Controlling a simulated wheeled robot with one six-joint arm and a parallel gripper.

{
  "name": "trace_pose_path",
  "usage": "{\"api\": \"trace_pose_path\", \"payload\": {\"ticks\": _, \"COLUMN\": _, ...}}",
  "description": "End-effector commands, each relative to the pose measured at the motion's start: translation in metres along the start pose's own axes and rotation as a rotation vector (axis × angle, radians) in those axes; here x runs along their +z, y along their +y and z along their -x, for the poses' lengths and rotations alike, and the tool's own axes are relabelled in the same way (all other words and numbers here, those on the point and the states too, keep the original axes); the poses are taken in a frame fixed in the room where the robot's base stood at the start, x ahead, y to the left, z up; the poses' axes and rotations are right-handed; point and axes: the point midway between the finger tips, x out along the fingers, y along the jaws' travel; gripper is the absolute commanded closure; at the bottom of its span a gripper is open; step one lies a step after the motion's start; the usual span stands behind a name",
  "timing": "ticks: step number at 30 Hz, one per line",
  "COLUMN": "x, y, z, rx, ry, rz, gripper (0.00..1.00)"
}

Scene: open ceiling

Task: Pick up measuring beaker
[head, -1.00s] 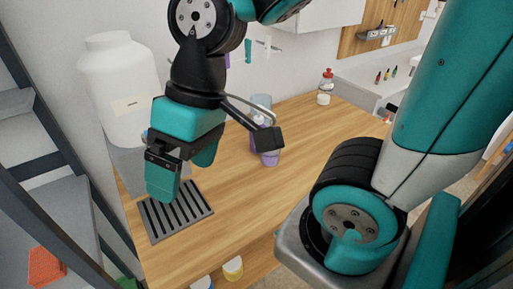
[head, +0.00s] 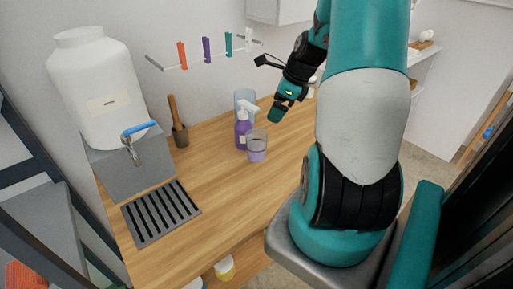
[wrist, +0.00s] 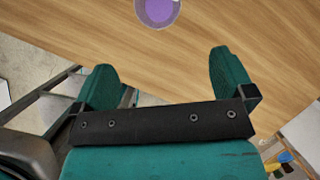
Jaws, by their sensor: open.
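A clear beaker with purple in its lower part (head: 257,148) stands upright on the wooden counter, just in front of a purple spray bottle. In the wrist view, a round clear rim with purple inside (wrist: 158,10) is cut by the top edge; it looks like this beaker from above. My gripper (head: 276,115) is above the counter, to the right of and beyond the beaker, apart from it. In the wrist view my gripper (wrist: 163,62) has its two teal fingers wide apart, with only bare wood between them.
The purple spray bottle (head: 242,130) and a bluish clear container (head: 245,98) stand close behind the beaker. A slotted drain tray (head: 160,213), a large white jug (head: 97,90) with a tap and a brown mortar (head: 180,136) are at left. The counter's front is clear.

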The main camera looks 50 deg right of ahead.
Motion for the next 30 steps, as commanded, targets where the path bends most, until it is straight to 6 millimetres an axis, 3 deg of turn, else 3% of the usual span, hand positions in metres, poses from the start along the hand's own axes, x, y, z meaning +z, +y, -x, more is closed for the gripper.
{"api": "trace_pose_path", "payload": {"ticks": 9, "x": 0.001, "y": 0.002, "z": -0.071, "rx": 0.008, "ry": 0.002, "rz": 0.005, "gripper": 0.00}}
{"api": "trace_pose_path", "payload": {"ticks": 20, "x": 0.003, "y": 0.002, "z": -0.102, "rx": 0.006, "ry": 0.002, "rz": 0.006, "gripper": 0.00}}
{"api": "trace_pose_path", "payload": {"ticks": 30, "x": 0.005, "y": 0.002, "z": -0.143, "rx": 0.003, "ry": 0.001, "rz": 0.007, "gripper": 0.00}}
